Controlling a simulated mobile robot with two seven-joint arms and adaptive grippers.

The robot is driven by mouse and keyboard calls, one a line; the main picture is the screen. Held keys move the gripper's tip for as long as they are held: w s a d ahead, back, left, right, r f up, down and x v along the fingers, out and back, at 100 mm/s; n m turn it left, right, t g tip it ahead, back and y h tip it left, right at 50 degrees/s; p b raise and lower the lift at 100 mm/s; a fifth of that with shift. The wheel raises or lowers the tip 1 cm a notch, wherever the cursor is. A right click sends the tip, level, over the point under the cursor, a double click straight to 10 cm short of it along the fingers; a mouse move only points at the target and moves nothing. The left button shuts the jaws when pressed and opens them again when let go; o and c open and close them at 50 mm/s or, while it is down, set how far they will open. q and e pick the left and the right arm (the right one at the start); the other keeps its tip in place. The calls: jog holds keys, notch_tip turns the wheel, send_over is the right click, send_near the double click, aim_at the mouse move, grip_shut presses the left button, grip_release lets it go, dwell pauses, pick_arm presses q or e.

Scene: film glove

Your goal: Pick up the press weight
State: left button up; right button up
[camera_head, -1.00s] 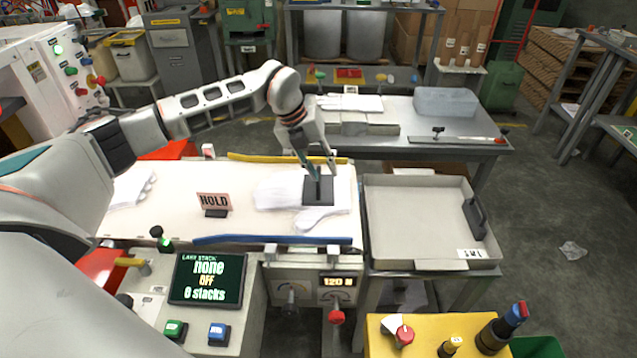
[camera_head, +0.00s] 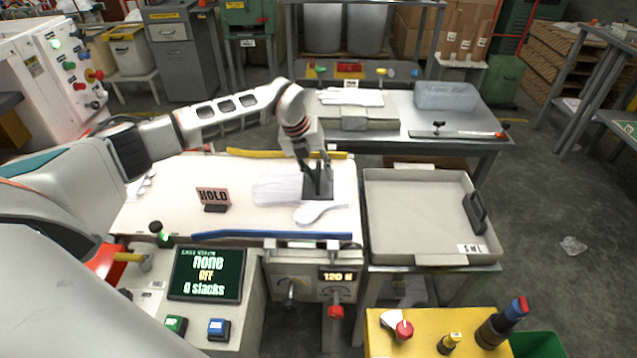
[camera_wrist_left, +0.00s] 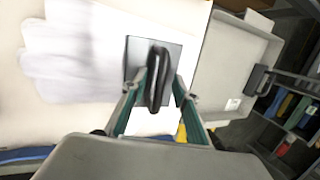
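The press weight is a dark square plate (camera_head: 321,192) with an upright black loop handle (camera_wrist_left: 158,78). It lies on white gloves (camera_head: 278,189) on the pale press bed (camera_head: 165,215). My left gripper (camera_head: 318,172) is down at the weight. In the left wrist view its two green-grey fingers (camera_wrist_left: 158,88) stand on either side of the handle. They look open, with a small gap to it; contact is hard to tell. My right gripper is not in view.
A HOLD sign (camera_head: 213,197) stands left of the gloves. A grey tray (camera_head: 410,258) with a dark handle is right of the bed. Blue (camera_head: 270,237) and yellow (camera_head: 250,153) strips run along the bed's front and back. A control screen (camera_head: 206,275) is in front.

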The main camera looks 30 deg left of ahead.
pick_arm(q)
grip_shut()
jog(key=shift+r, duration=0.15)
jog(key=shift+r, duration=0.1)
